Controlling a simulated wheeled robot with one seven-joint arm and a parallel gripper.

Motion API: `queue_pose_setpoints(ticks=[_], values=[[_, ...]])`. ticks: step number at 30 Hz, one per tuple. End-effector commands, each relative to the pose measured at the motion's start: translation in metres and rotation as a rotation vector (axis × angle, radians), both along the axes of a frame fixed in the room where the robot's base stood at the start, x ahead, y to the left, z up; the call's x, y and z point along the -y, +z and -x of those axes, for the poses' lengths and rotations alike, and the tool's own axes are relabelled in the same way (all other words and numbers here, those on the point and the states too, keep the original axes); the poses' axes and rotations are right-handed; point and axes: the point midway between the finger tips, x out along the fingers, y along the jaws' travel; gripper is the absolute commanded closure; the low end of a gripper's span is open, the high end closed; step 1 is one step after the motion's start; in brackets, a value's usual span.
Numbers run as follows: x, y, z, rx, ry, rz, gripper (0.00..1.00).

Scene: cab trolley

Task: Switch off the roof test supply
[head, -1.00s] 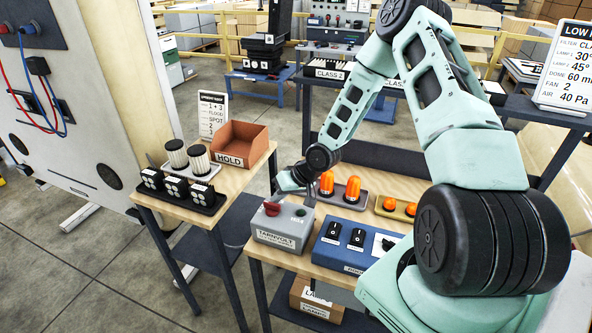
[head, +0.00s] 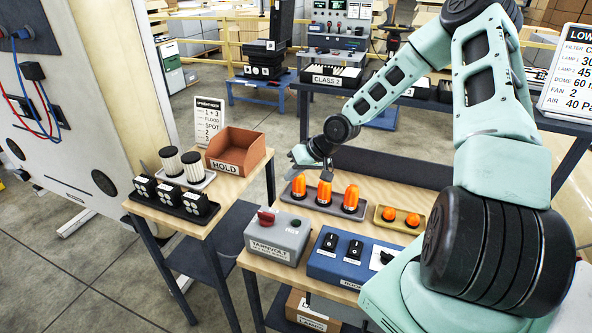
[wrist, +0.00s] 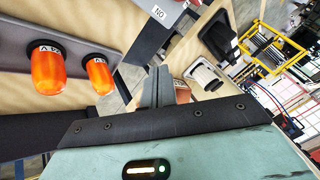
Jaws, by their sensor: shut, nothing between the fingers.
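The grey supply box (head: 277,240) labelled "TARNVOLT" stands at the left of the front bench. It has a red knob (head: 265,216) and a dark green lamp (head: 295,224). The blue panel (head: 340,265) beside it has two black rocker switches and a dark rotary knob (head: 387,257); its label begins "ROO" and is partly hidden by my arm. My gripper (head: 303,157) is shut and empty, raised behind the supply box near the left amber beacon and apart from the knob. In the wrist view the closed fingers (wrist: 158,85) show; the knob is not clearly visible there.
Amber beacons (head: 324,194) stand upright on a grey tray behind the supply box. Two more (head: 401,217) are on a yellow tray to the right. The left table holds the HOLD bin (head: 240,151), white cylinders (head: 182,165) and black lamp blocks (head: 170,195).

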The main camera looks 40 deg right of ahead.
Motion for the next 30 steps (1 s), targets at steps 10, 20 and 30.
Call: queue_pose_setpoints(ticks=[10, 20, 30], values=[[0.010, 0.014, 0.002, -0.001, 0.000, 0.000, 1.00], [0.010, 0.013, 0.001, 0.000, 0.001, 0.000, 1.00], [-0.008, 0.012, 0.005, -0.027, 0.045, 0.027, 1.00]])
